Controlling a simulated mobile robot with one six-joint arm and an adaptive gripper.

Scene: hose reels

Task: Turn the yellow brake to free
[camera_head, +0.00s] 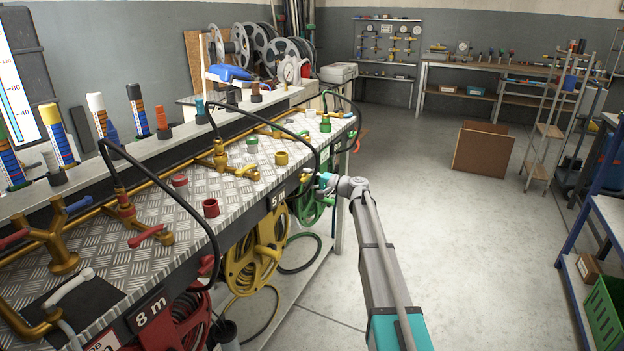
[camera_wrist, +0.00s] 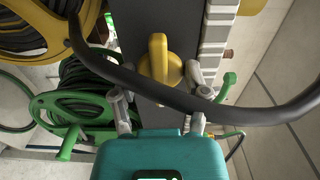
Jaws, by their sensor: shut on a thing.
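In the wrist view the yellow brake (camera_wrist: 158,58) is a round knob with a raised bar grip, on a dark panel. The bar points up in the picture. My gripper (camera_wrist: 156,88) has its grey fingers on either side of the knob and is shut on it. A black hose (camera_wrist: 210,106) crosses in front, hiding the lower knob and part of the fingers, so the contact is not visible. In the head view my gripper (camera_head: 328,184) is at the bench's front edge, and I cannot make out the brake there. The yellow hose reel (camera_head: 240,274) hangs below the bench.
Green (camera_wrist: 75,112) and red (camera_head: 178,322) reels hang under the bench. The tread-plate bench top (camera_head: 125,258) carries brass pipes, valves and coloured sockets. Black hoses arch over its front edge. The floor (camera_head: 440,235) to the right is open.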

